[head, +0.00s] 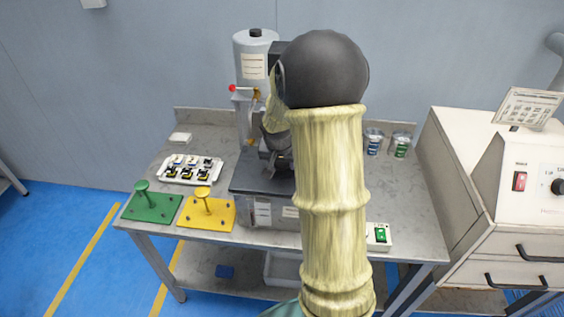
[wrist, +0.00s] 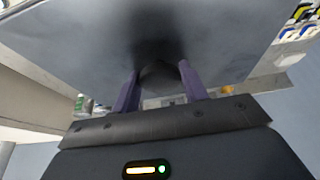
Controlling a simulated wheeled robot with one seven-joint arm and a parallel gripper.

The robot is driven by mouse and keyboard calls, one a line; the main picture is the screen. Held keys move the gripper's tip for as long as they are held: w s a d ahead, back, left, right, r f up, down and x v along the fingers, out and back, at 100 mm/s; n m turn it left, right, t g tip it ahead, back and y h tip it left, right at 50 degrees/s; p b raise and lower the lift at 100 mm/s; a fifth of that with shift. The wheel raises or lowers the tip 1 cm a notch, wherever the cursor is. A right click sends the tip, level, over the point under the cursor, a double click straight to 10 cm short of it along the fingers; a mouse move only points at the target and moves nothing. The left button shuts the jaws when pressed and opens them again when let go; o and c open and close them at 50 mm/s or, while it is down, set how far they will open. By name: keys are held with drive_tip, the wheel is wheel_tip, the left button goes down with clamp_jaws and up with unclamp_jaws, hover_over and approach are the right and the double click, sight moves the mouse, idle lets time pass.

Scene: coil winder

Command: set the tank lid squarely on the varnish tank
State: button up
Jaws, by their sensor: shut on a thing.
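The tank lid is a flat dark grey plate (head: 258,181) over the middle of the bench in the head view. It fills the top of the wrist view (wrist: 80,40). Below it is the varnish tank, a grey box (head: 240,208) with pale labels on its front. My gripper (wrist: 160,80) is shut on the lid's dark knob, a purple finger on each side. In the head view my arm hides the right part of lid and tank and most of my gripper. I cannot tell whether the lid touches the tank rim.
A green plate (head: 152,207) and a yellow plate (head: 207,215), each with a knob, lie at the front left. A white tray of small parts (head: 190,170) is behind them. A grey cylinder (head: 255,58) stands at the back. Cups (head: 401,146) and a switch box (head: 378,236) are to the right.

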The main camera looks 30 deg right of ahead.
drive_tip(key=shift+f+b, duration=0.4)
drive_tip(key=shift+f, duration=0.05)
drive_tip(key=o, duration=1.3)
drive_tip(key=shift+o, duration=0.4)
drive_tip(key=shift+s+a+r, duration=0.1)
drive_tip(key=shift+a+r, duration=0.05)
drive_tip(key=shift+r, duration=0.5)
drive_tip(key=v, duration=1.6)
drive_tip(key=shift+s, duration=0.25)
drive_tip(key=shift+a+f, duration=0.1)
